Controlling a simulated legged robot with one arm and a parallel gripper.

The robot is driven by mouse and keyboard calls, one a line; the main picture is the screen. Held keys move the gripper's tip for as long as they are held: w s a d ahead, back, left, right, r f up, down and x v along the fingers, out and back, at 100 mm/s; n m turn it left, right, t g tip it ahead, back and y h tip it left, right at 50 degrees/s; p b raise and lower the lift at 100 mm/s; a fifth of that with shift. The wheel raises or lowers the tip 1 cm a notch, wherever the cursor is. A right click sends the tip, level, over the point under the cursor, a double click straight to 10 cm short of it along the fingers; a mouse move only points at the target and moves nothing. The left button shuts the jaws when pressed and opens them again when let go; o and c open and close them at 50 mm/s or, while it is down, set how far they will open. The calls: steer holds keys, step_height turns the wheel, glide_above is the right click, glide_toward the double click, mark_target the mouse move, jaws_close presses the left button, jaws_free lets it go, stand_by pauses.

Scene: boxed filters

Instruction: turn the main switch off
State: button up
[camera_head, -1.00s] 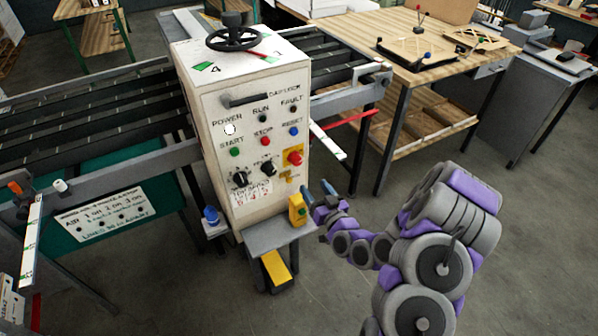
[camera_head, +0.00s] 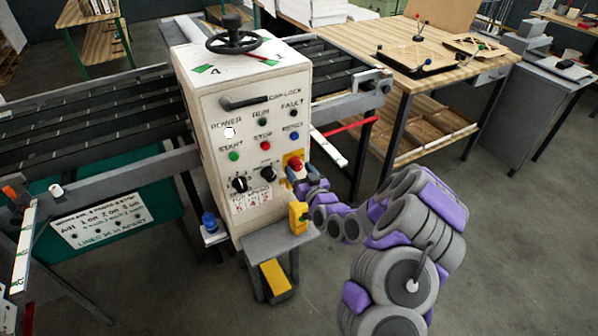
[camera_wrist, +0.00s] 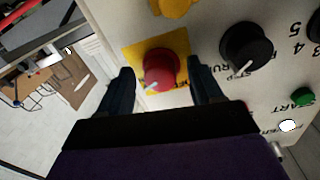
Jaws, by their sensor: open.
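The main switch looks to be the red knob (camera_head: 296,163) on a yellow plate at the right of the white cabinet's front panel. In the wrist view the red knob (camera_wrist: 162,70) sits on its yellow plate with a pale pointer mark on its lower left. My gripper (camera_head: 293,178) is at the panel just below the knob in the head view. In the wrist view my gripper (camera_wrist: 160,88) is open, with one dark finger on each side of the knob. I cannot tell whether the fingers touch it.
The white cabinet (camera_head: 215,105) carries a black selector knob (camera_wrist: 246,48) beside the red one, a green button (camera_wrist: 302,97) and a white lamp (camera_head: 229,132). A yellow box (camera_head: 298,217) stands on the grey shelf (camera_head: 262,240) below. A wooden table (camera_head: 440,75) stands to the right.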

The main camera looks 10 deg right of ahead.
steer(key=shift+w+a, duration=0.1)
steer(key=shift+w, duration=0.15)
steer(key=c, duration=1.1)
